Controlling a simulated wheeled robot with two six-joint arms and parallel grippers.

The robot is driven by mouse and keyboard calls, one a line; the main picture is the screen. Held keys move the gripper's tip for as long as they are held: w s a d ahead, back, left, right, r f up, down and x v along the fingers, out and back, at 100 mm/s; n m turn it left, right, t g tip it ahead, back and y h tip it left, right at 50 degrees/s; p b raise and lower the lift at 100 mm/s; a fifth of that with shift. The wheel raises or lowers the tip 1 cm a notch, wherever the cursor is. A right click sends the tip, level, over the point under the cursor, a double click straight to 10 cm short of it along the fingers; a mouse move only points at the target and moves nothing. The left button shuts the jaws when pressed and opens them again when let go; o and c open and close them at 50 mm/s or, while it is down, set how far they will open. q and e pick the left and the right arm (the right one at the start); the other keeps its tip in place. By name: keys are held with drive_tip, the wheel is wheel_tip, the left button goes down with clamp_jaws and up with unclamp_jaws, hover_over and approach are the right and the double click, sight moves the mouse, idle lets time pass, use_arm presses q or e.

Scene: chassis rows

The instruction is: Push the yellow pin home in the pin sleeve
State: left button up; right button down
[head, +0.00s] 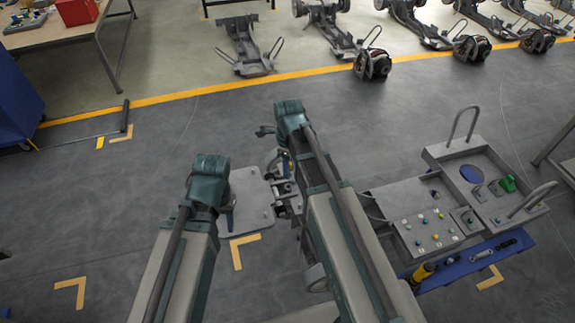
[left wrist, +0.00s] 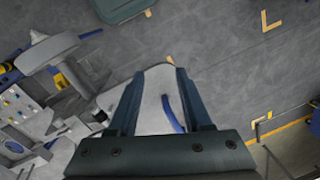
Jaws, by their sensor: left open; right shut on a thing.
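My left gripper (head: 208,188) is above the left edge of a light grey plate (head: 253,200). In the left wrist view the left gripper (left wrist: 160,75) is open, its dark fingers apart with nothing held. The plate (left wrist: 150,100) lies beyond and between the fingers, with a blue strip on it. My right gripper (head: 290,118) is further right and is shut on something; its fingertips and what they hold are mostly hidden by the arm. A grey mechanism (head: 282,185) stands at the plate's right edge. I cannot make out the yellow pin or the pin sleeve.
A grey console (head: 428,230) with coloured buttons stands on the right, with a tray (head: 480,160) behind it. A blue shelf (head: 470,262) with tools is below. Several chassis (head: 245,50) line the back. A table (head: 75,30) and blue cabinet (head: 18,100) are left. Floor ahead is open.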

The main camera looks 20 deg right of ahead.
drive_tip(key=shift+w+f+b, duration=0.1)
drive_tip(key=shift+f+b, duration=0.45)
drive_tip(key=shift+f, duration=0.15)
drive_tip(key=shift+f+b, duration=1.15)
drive_tip(key=shift+f+b, duration=1.3)
drive_tip(key=shift+f+b, duration=0.45)
drive_tip(key=shift+f, duration=0.05)
drive_tip(key=c, duration=0.6)
unclamp_jaws()
drive_tip(key=shift+r, duration=0.2)
wheel_tip(320, 180, up, 14)
drive_tip(key=p, duration=1.4)
drive_tip(key=shift+f, duration=0.2)
drive_tip(key=shift+f, duration=0.1)
